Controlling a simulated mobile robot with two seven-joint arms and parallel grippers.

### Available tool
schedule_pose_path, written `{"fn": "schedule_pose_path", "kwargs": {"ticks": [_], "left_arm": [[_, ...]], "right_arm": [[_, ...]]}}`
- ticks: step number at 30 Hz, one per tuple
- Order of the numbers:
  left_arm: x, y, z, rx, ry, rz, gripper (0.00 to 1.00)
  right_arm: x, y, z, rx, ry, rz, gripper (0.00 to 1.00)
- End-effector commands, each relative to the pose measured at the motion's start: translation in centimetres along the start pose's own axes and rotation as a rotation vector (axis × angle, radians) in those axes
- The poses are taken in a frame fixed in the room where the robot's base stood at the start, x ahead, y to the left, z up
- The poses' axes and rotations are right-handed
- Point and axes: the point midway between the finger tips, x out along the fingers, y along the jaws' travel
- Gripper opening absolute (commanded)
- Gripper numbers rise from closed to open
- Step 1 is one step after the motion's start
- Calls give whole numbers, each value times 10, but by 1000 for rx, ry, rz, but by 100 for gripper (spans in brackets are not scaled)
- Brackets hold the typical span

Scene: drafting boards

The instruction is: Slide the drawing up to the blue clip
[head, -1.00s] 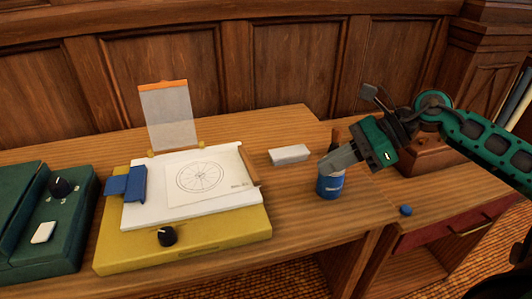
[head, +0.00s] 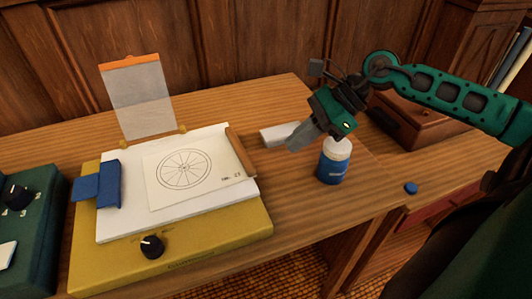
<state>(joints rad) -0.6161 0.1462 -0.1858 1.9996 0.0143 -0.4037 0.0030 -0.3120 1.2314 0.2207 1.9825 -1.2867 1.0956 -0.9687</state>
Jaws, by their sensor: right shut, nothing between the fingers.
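The drawing (head: 215,187), a cream sheet with a spoked wheel on it, lies on the white board (head: 121,229) of a yellow-based drafting unit (head: 210,250). The blue clip (head: 97,186) sits at the board's left edge, with a strip of white board between it and the drawing. My right gripper (head: 296,145) is shut and empty, pointing down and left above the table, right of the board and near a white block. My left gripper is not in view.
A blue bottle with a white top (head: 334,161) stands close to my right gripper. A white block (head: 279,134) lies behind it. A wooden bar (head: 241,152) lines the board's right edge. A clear orange-topped flap (head: 138,100) stands behind. A black knob (head: 152,246) is in front.

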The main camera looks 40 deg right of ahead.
Motion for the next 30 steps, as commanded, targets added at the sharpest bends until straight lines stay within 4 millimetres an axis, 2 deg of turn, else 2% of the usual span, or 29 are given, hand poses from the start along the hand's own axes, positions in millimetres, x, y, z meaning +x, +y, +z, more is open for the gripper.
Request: {"fn": "schedule_pose_path", "kwargs": {"ticks": [9,19,30], "left_arm": [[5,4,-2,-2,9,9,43],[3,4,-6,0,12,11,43],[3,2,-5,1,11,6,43]], "right_arm": [[39,0,2,-4,-4,-1,0],[59,0,25,-1,-4,0,0],[64,0,29,0,0,1,0]]}}
